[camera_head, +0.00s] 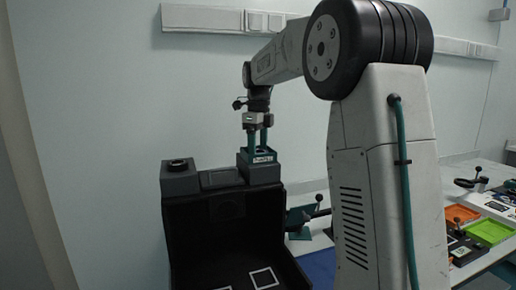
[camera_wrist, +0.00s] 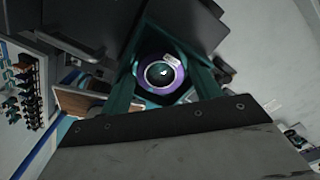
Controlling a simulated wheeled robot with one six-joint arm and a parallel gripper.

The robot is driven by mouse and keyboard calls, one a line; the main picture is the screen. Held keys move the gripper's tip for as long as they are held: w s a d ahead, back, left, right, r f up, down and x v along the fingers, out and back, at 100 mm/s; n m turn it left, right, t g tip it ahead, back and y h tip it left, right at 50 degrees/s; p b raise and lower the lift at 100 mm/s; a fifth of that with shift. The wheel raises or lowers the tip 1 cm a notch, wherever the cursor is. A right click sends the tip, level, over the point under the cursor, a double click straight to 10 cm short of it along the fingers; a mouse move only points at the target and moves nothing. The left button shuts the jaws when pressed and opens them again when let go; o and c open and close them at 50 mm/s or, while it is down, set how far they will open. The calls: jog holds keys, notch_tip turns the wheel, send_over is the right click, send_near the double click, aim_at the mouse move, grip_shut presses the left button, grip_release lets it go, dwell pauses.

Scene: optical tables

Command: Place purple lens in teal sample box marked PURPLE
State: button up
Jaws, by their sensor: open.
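The teal sample box (camera_head: 264,159) has a white label, which seems to read PURPLE, on its front. It stands on the right-hand grey block of a dark raised unit. The purple lens (camera_wrist: 147,78), a purple ring with a dark glass centre and a small pale tag, lies within the teal walls of the box in the wrist view. My gripper (camera_head: 258,146) points straight down over the box, its teal fingers reaching its opening. The fingers are open on either side of the lens; whether they touch it cannot be told.
A grey block with a round dark top (camera_head: 179,166) and a flat recessed slot (camera_head: 220,178) sit left of the box. At the right, a table carries an orange tray (camera_head: 462,214) and a green tray (camera_head: 489,232). The wall behind is clear apart from socket rails.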

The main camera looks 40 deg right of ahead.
aim_at(258, 151)
notch_tip(258, 151, up, 11)
jog(key=s+a+f+n, duration=0.1)
jog(key=s+a+n, duration=0.8)
jog(key=s, duration=0.1)
jog(key=s+a+f+n, duration=0.5)
jog(key=s+f+n, duration=0.5)
jog(key=s, duration=0.2)
jog(key=s+a+f+n+t, duration=0.1)
jog(key=s+a+f+n, duration=0.4)
jog(key=s+f+n, duration=0.5)
jog(key=s+n, duration=0.1)
jog(key=s, duration=0.2)
jog(key=shift+f, duration=0.1)
